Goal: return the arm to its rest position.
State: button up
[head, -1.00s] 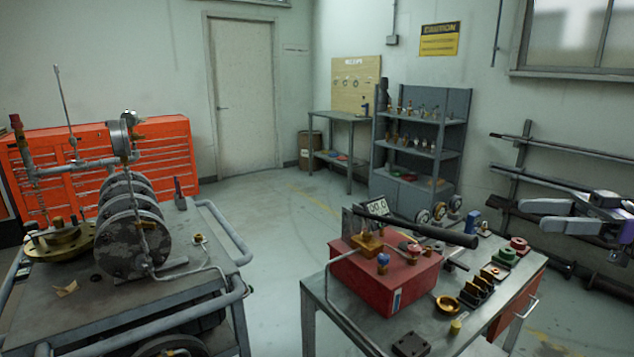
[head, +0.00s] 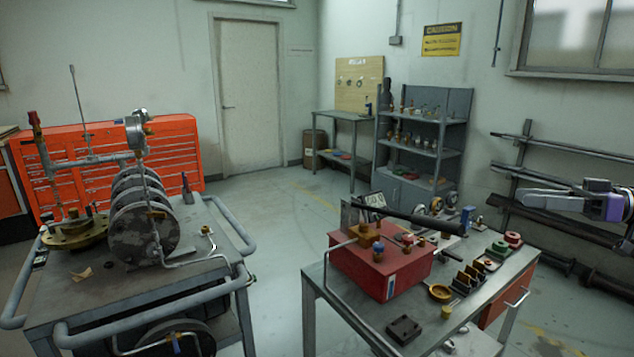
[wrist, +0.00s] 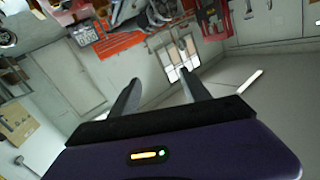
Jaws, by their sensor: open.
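In the wrist view my gripper (wrist: 158,78) shows two dark fingers set apart with nothing between them, in front of a tilted view of the room. The purple wrist body with a small lit indicator fills the lower part of that view. In the head view a grey and purple part of my arm reaches in from the right edge, in front of the wall racks. My arm is clear of both benches there.
A steel bench (head: 318,283) with a red box (head: 368,272), a long dark bar and several fittings stands at front right. A cart (head: 215,285) with a flanged valve assembly (head: 140,232) stands at left. Pipe racks (head: 565,150) line the right wall. Floor between cart and bench is clear.

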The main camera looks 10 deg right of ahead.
jog(key=w+f+m+t+h+b, duration=0.1)
jog(key=w+f+m+t+h, duration=0.15)
jog(key=f, duration=0.35)
jog(key=w+d+f+m+t+h+b, duration=0.1)
jog(key=w+f+m+h, duration=0.25)
jog(key=f, duration=0.35)
jog(key=w+f+m+t+h+b, duration=0.1)
jog(key=w+f+m+h, duration=0.25)
jog(key=f, duration=0.25)
jog(key=s+a+f+m+h+b, duration=0.2)
jog(key=s+a+f+h, duration=0.15)
jog(key=f, duration=0.45)
jog(key=s+a+f+m+h+b, duration=0.2)
jog(key=s+a+f+m+h, duration=0.15)
jog(key=f, duration=0.45)
jog(key=s+a+f+n+y+b, duration=0.15)
jog(key=s+a+f+b, duration=0.35)
jog(key=s+a, duration=0.75)
jog(key=s+a+f+n+y+b, duration=0.1)
jog(key=s+a+f+n+b, duration=0.35)
jog(key=s, duration=1.35)
jog(key=s+a+f+n+y+b, duration=0.1)
jog(key=s+a+f+b, duration=0.5)
jog(key=s+a, duration=0.8)
notch_tip(320, 180, up, 23)
jog(key=d+p, duration=0.1)
jog(key=p, duration=2.2)
jog(key=shift+s+d, duration=0.2)
